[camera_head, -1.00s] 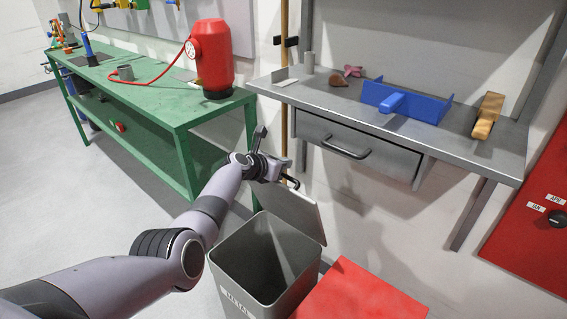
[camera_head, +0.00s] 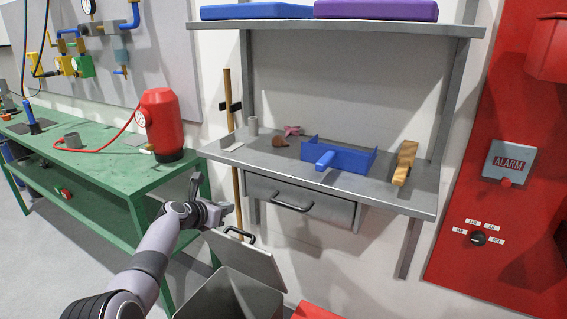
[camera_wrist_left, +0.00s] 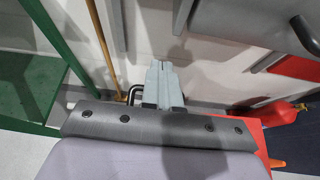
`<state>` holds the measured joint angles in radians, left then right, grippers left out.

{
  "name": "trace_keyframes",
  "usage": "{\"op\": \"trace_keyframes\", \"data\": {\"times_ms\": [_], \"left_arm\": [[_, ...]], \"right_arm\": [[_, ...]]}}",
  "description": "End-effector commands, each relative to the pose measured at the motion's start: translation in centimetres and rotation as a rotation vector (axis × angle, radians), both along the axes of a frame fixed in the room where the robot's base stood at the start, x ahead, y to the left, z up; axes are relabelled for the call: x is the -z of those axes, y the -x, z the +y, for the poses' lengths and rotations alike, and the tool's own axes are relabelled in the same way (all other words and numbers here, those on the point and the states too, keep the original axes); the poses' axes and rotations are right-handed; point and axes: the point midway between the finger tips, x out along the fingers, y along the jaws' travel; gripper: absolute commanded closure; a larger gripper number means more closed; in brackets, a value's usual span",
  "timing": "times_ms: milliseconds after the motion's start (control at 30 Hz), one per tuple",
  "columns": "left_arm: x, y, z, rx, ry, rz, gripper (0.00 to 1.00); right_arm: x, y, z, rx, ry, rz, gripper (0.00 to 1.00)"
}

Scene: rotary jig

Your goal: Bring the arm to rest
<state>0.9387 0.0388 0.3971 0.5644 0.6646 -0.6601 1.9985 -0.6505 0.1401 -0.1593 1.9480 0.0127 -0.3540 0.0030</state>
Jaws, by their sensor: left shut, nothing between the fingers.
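My left arm comes in from the lower left of the head view. Its gripper (camera_head: 222,210) is shut and empty, above and near the black handle (camera_head: 239,235) of the open bin lid (camera_head: 245,257). In the left wrist view the two grey fingers (camera_wrist_left: 161,68) are together with nothing between them. The handle (camera_wrist_left: 134,96) shows just left of them there; I cannot tell whether they touch. My right gripper is in neither view.
The open grey bin (camera_head: 235,298) stands below the gripper, beside a red box top (camera_head: 315,312). A green bench (camera_head: 110,175) is at left. A metal shelf table (camera_head: 400,200) with a drawer (camera_head: 300,205) is behind right. A wooden pole (camera_head: 231,110) stands close behind.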

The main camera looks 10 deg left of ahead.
Motion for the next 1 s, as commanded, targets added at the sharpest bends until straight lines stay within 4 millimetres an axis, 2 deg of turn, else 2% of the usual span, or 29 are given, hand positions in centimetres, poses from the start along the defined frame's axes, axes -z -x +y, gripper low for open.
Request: {"op": "trace_keyframes", "data": {"times_ms": [167,267,400,600,800,1000], "left_arm": [[3.2,2.7,1.2,0.1,-0.218,-0.004,1.0],[5.8,5.5,2.0,0.218,-0.433,-0.009,1.0],[8.9,10.1,2.4,0.422,-0.735,-0.012,1.0],[12.1,17.5,2.0,0.755,-1.119,-0.024,1.0],[13.8,25.6,0.7,1.127,-1.438,-0.062,1.0],[13.6,34.1,-1.2,1.521,-1.684,-0.143,1.0]], "right_arm": [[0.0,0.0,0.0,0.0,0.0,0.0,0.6],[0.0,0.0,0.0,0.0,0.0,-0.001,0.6],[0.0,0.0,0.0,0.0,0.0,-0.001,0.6],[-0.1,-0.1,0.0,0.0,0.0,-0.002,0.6],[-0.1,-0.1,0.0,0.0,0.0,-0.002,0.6],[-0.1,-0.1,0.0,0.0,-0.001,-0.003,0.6]]}}
